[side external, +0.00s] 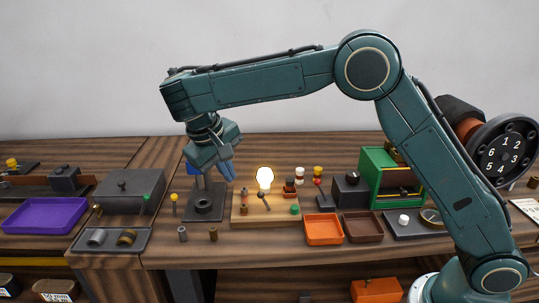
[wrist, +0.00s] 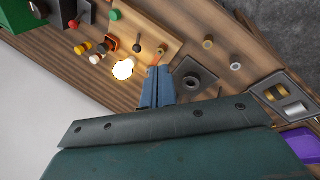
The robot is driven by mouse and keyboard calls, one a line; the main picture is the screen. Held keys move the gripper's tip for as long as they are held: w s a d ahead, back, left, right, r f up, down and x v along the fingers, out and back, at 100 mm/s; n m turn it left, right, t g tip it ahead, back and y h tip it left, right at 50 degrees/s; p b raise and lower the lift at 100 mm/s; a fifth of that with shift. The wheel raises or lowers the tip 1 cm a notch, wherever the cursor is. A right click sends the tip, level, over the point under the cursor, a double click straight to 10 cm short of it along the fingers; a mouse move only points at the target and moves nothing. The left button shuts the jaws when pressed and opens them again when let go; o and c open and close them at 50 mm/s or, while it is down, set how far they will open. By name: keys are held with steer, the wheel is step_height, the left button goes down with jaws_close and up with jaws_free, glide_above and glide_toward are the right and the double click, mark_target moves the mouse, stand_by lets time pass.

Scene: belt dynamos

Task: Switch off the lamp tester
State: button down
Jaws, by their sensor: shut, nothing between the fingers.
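The lamp tester is a light wooden board (side external: 250,216) in the middle of the bench, also at the top of the wrist view (wrist: 160,28). Its round bulb (side external: 264,178) glows brightly, and it glows in the wrist view too (wrist: 123,69). A small dark lever with a ball end (side external: 262,198) stands tilted on the board in front of the bulb. A green knob (side external: 295,209) sits at its right front. My gripper (side external: 230,178) is shut and empty, its blue fingers (wrist: 158,72) pointing down above the board's left end, apart from the lever.
A dark block with a round socket (side external: 204,207) and post stands just left of the board. An orange tray (side external: 324,229) and a brown tray (side external: 362,227) lie to the right, before a green box (side external: 377,163). Small cylinders (side external: 213,234) stand in front.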

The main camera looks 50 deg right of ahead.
steer(key=shift+w+a+f, duration=0.1)
steer(key=shift+a+f, duration=0.2)
steer(key=shift+d+f, duration=0.15)
glide_toward(265, 201)
steer(key=w+a+f, duration=0.1)
steer(key=a+f, duration=0.3)
steer(key=f, duration=0.1)
steer(key=shift+d, duration=1.9)
